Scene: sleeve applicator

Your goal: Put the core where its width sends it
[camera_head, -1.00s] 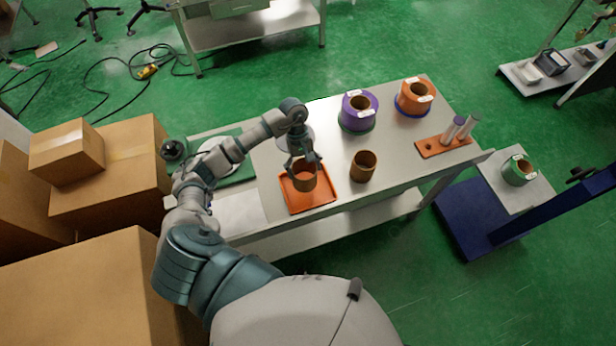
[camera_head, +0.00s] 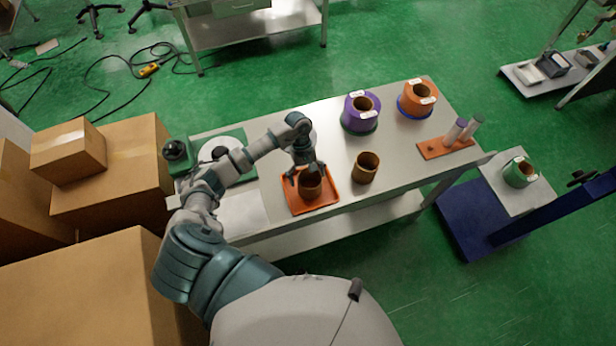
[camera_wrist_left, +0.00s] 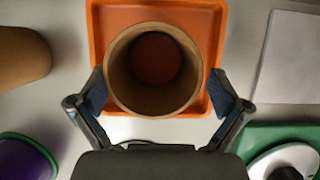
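A brown cardboard core (camera_head: 311,188) stands upright on the orange tray (camera_head: 332,200) on the table. My left gripper (camera_head: 306,174) is above and around it. In the left wrist view I look down into the core (camera_wrist_left: 116,78), with the orange tray (camera_wrist_left: 222,20) below. The two fingers of the left gripper (camera_wrist_left: 158,98) are spread on either side of the core, with a gap visible on the right. A second brown core (camera_head: 365,170) stands on the bare table just right of the tray. My right gripper is not in view.
A purple roll (camera_head: 360,114) and an orange roll (camera_head: 416,100) stand at the back. An orange board (camera_head: 432,150) with upright pegs is at the right. A green roll (camera_head: 520,172) sits on a blue-based stand. A green-based device (camera_head: 243,170) is at the left.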

